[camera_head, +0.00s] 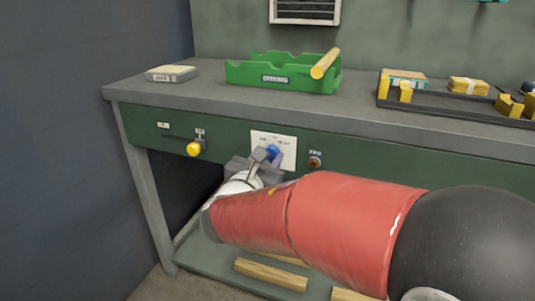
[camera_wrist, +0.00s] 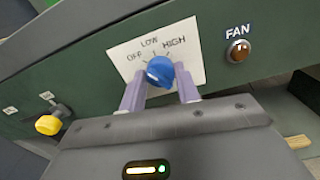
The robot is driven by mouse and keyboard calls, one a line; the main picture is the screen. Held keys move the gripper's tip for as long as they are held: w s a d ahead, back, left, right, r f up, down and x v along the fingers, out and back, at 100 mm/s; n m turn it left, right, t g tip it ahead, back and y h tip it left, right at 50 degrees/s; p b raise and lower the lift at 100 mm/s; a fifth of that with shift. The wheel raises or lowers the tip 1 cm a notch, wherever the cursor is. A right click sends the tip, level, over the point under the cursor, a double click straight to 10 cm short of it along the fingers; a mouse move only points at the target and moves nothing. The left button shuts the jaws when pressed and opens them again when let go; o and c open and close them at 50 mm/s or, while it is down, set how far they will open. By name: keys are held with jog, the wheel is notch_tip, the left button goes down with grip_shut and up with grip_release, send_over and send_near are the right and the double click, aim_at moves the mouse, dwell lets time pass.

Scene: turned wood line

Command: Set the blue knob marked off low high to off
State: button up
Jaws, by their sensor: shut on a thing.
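The blue knob (camera_wrist: 160,70) sits on a white plate (camera_wrist: 187,62) on the green front panel, with OFF, LOW and HIGH printed above it from left to right. I cannot tell for sure which mark the knob points to. My gripper (camera_wrist: 159,79) is shut on the knob, one pale finger on each side of it. In the head view the knob (camera_head: 273,152) shows in part behind my gripper (camera_head: 265,158), and the plate (camera_head: 289,146) is partly covered.
Right of the plate is an amber round fitting (camera_wrist: 238,51) marked FAN. A yellow knob (camera_head: 194,149) stands out from the panel at left. On the bench (camera_head: 215,95) above are a green box (camera_head: 290,78) and a black tray (camera_head: 455,106) of wooden pieces.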

jog(key=shift+n+p, duration=0.6)
jog(key=shift+n, duration=0.7)
jog(key=o, duration=1)
jog(key=v, duration=0.8)
